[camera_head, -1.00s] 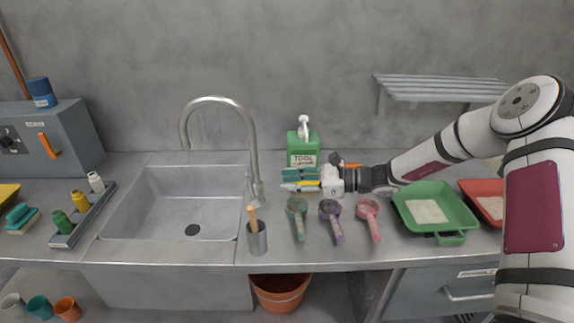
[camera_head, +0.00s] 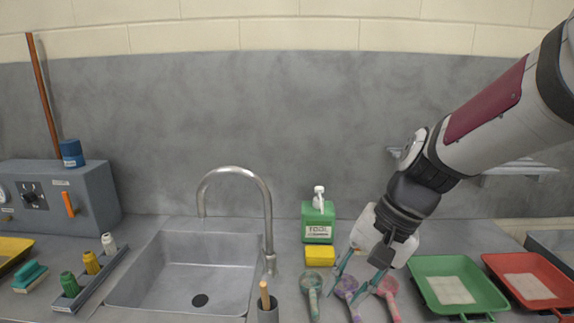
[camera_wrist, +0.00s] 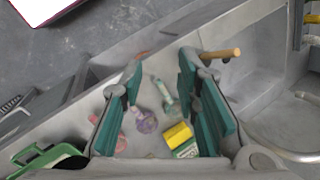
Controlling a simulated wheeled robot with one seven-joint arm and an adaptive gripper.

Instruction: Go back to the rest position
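My gripper (camera_head: 358,279) hangs pointing down over the counter, right of the green bottle. Its two teal fingers are spread apart, and nothing is between them; the wrist view (camera_wrist: 160,85) shows the same gap. In the wrist view the sponge (camera_wrist: 178,135) shows beyond the fingers. Three scoops, green (camera_head: 312,283), purple (camera_head: 347,287) and pink (camera_head: 389,287), lie below and around the fingers.
A green tray (camera_head: 422,280) and a red tray (camera_head: 497,268) lie to the right. The steel sink (camera_head: 150,262) and curved tap (camera_head: 268,215) are left. A wall shelf (camera_head: 525,171) is partly behind my arm. A cup with a wooden handle (camera_head: 266,312) stands at the front.

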